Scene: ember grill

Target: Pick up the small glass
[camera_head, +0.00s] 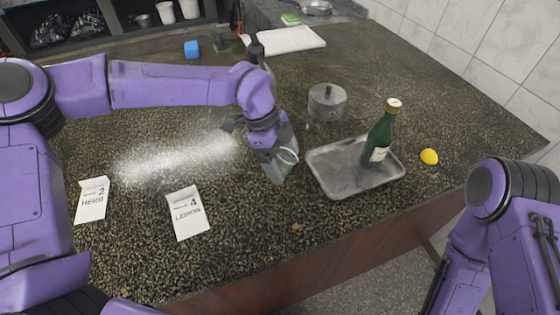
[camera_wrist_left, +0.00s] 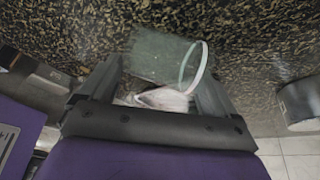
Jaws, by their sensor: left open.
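The small glass (camera_head: 288,157) is clear with a pale green rim. In the head view it shows at the tip of my left gripper (camera_head: 279,164), just left of the metal tray; the gripper hides part of it. In the left wrist view the glass (camera_wrist_left: 163,58) lies across the space between the fingertips of my open left gripper (camera_wrist_left: 160,82), its rim toward the right finger. I cannot tell whether a finger touches it. My right arm shows at the right edge of the head view, but its gripper is out of view.
A metal tray (camera_head: 328,184) sits to the right, with a green bottle (camera_head: 379,137) standing on it. A grey round pot (camera_head: 327,102) stands behind. A lemon (camera_head: 429,156) lies farther right. Two paper cards, HERB (camera_head: 92,200) and LEMON (camera_head: 187,213), lie to the left.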

